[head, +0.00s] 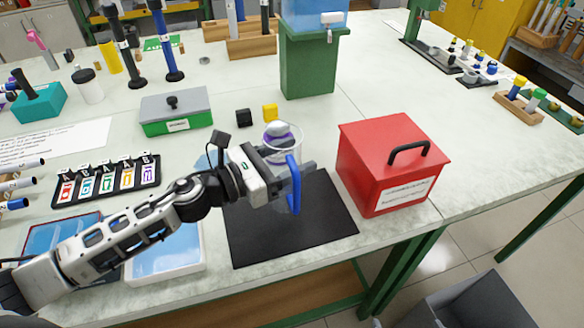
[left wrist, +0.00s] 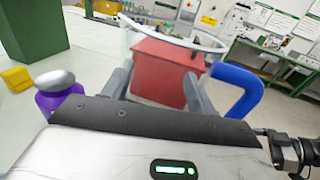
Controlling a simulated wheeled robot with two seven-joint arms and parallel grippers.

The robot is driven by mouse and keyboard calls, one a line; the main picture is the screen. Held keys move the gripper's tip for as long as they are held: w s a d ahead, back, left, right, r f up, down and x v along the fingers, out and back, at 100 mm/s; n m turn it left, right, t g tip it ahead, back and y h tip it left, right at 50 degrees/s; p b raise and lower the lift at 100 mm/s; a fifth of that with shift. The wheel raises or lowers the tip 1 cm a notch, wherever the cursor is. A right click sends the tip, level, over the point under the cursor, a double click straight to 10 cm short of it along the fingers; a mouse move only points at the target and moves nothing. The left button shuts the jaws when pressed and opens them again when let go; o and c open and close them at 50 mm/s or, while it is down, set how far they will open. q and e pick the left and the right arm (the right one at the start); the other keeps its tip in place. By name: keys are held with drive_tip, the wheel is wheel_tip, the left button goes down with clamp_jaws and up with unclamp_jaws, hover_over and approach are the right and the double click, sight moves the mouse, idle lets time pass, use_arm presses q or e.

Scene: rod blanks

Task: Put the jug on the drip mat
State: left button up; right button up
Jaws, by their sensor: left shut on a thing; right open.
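The clear jug (head: 294,188) with a blue handle is upright in the head view. My left gripper (head: 283,180) is shut on its body. The black drip mat (head: 290,238) lies flat near the front edge of the table. The jug's lower part overlaps the mat in the picture; I cannot tell whether its base touches it. In the left wrist view, the jug's round rim and blue handle (left wrist: 238,90) show beyond the two fingers (left wrist: 157,92). My right gripper is out of view.
A red box (head: 380,172) stands just right of the mat. A purple bottle with a grey top (head: 276,131) stands behind the jug. A yellow cube (head: 270,112) and a black cube (head: 243,117) lie further back. A green-and-grey box (head: 176,112) is at the back left.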

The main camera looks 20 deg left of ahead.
use_arm(q)
wheel_tip(320, 180, down, 3)
drive_tip(key=shift+w+d+r, duration=0.15)
drive_tip(key=shift+f, duration=0.4)
use_arm(e)
drive_tip(key=shift+w+a+r, duration=0.1)
drive_tip(key=shift+a+r, duration=0.05)
drive_tip(key=shift+r, duration=0.05)
use_arm(q)
drive_tip(key=shift+f, duration=0.1)
drive_tip(key=o, duration=1.2)
drive_tip(key=shift+b, duration=0.3)
use_arm(e)
drive_tip(key=shift+f, duration=0.25)
